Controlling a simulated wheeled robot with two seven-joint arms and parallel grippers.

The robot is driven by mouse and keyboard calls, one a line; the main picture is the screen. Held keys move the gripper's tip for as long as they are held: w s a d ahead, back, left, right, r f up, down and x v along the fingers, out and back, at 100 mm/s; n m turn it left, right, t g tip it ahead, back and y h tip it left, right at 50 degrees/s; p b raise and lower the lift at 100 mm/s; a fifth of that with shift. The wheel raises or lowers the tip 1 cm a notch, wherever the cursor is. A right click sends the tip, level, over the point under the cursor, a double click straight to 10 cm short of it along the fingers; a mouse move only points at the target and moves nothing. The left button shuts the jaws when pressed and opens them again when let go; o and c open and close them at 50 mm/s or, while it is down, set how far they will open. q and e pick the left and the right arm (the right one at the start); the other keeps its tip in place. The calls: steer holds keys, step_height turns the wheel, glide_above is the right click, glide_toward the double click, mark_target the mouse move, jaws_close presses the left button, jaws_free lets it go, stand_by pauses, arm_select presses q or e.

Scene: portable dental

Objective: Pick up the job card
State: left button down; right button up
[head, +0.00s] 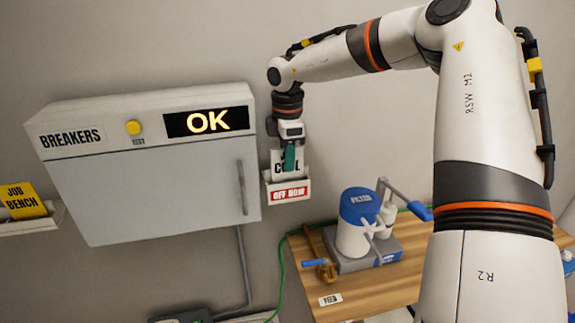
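A yellow card (22,199) reading "JOB BENCH" stands tilted in a white wall tray (32,226) at the left edge. A white card (280,165) with dark lettering, partly covered, stands in a small white wall holder (273,200) labelled "OFF NOW". My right gripper (290,160) points down at this white card, with a teal finger in front of its lettering. I cannot tell whether the fingers are closed on it. The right gripper is well to the right of the yellow card. My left gripper is not in view.
A grey breaker cabinet (150,190) with a lit "OK" display (207,121) and a yellow button (133,127) sits between the tray and the holder. A wooden table (375,289) at the lower right bears a blue-and-white filter unit (358,222). A green cable (281,270) hangs beside it.

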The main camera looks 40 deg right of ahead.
jaws_close()
steer(key=shift+r, duration=0.1)
